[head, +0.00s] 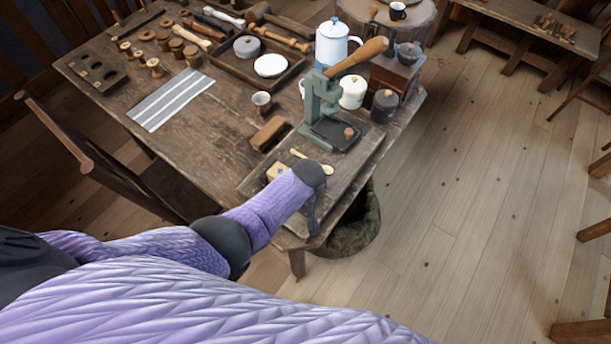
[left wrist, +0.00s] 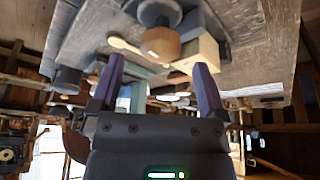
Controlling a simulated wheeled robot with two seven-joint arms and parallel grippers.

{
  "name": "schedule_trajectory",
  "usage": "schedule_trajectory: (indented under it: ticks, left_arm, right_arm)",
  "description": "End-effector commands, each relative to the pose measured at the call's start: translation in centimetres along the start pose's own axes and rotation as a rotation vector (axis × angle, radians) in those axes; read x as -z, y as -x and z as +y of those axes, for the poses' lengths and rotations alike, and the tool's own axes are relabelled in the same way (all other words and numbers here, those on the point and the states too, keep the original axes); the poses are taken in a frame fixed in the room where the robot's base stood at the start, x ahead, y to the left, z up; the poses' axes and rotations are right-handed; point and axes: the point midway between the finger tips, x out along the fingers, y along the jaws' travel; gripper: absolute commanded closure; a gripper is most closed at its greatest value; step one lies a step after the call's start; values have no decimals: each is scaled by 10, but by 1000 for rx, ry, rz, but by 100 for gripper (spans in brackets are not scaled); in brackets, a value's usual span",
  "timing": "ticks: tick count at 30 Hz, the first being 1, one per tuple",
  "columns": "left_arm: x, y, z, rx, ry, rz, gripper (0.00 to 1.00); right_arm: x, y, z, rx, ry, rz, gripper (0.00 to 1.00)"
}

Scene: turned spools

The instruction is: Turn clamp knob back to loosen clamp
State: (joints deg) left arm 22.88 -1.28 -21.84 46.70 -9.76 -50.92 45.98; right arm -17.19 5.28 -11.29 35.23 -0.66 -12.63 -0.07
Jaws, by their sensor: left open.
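The clamp knob (left wrist: 160,43) is a rounded brown wooden knob with a dark round disc (left wrist: 158,13) against it, seen in the left wrist view. In the head view I cannot pick it out; my arm likely covers it. My left gripper (left wrist: 158,87) is open and empty. The knob shows ahead of the gap between its two purple fingers, apart from them. In the head view the left gripper (head: 314,225) points down at the near corner of the table. My right gripper is not in view.
A pale wooden block (left wrist: 200,58) and a wooden spoon (left wrist: 125,46) lie close to the knob. On the table (head: 200,125), a green press (head: 318,105) with a wooden lever stands beyond my gripper. A dark basket (head: 352,235) sits below the table edge. The floor at right is open.

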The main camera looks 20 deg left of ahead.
Motion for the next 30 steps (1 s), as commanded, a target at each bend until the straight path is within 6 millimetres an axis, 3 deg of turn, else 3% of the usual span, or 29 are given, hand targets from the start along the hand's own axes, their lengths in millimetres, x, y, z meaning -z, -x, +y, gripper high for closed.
schedule_trajectory:
  ticks: [1, 7, 23, 26, 29, 30]
  left_arm:
    - [5, 24, 0, -3, 1, 2, 4]
    - [3, 63, 1, -3, 0, 2, 4]
    - [0, 69, 0, 0, -1, 1, 4]
    - [-20, 49, -7, -1, -29, -23, 4]
    - [-84, -6, -31, -13, -125, -90, 4]
    - [-120, -31, -45, -23, -175, -125, 4]
  right_arm:
    - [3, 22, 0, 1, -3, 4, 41]
    - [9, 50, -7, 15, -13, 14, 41]
    - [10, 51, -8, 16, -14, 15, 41]
    - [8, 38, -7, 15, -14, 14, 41]
    - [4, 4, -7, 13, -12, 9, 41]
    - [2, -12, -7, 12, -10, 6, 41]
